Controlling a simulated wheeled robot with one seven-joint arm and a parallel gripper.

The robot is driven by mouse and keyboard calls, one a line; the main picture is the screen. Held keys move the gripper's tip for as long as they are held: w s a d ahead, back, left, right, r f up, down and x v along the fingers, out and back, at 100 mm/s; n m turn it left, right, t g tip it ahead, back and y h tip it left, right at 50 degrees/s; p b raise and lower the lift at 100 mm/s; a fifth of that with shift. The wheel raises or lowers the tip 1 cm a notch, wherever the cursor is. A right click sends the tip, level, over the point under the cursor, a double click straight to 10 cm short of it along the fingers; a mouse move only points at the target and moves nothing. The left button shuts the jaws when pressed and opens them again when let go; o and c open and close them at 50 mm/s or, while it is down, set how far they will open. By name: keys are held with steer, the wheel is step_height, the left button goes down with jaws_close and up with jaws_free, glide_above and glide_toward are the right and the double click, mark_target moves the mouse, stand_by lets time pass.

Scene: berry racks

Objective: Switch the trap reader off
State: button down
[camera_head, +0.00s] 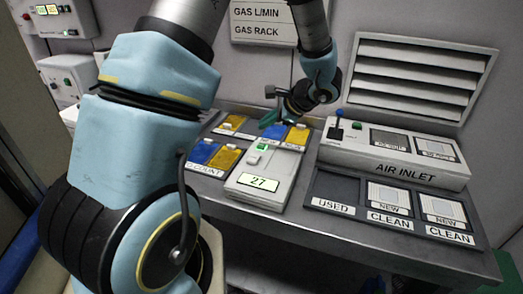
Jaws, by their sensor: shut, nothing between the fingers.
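The device that looks like the trap reader (272,183) is a pale box on the bench, with a display reading 27. A green lit button (262,148) is on its upper face, with a small white part (254,159) just below it. A blue and a yellow card (298,135) lie at its far end.
Blue and yellow cards (226,158) lie left of the reader. To the right stands the air inlet unit (390,165) with an upright blue-knobbed lever (339,114). In front of it is a tray (323,186) labelled used and clean. My arm covers the left side.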

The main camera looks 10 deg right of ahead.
mark_target(265, 146)
steer(key=shift+f+b, duration=1.45)
steer(key=shift+f, duration=0.65)
stand_by(0.3)
steer(key=shift+f+b, duration=0.45)
steer(key=shift+b, duration=0.15)
steer(key=shift+f+b, duration=0.5)
steer(key=shift+b, duration=0.05)
stand_by(0.5)
steer(key=shift+r, duration=0.1)
steer(key=shift+r+p, duration=0.55)
steer(key=shift+r, duration=0.3)
steer(key=shift+r, duration=0.1)
steer(key=shift+r+p, duration=1.6)
steer(key=shift+r, duration=0.9)
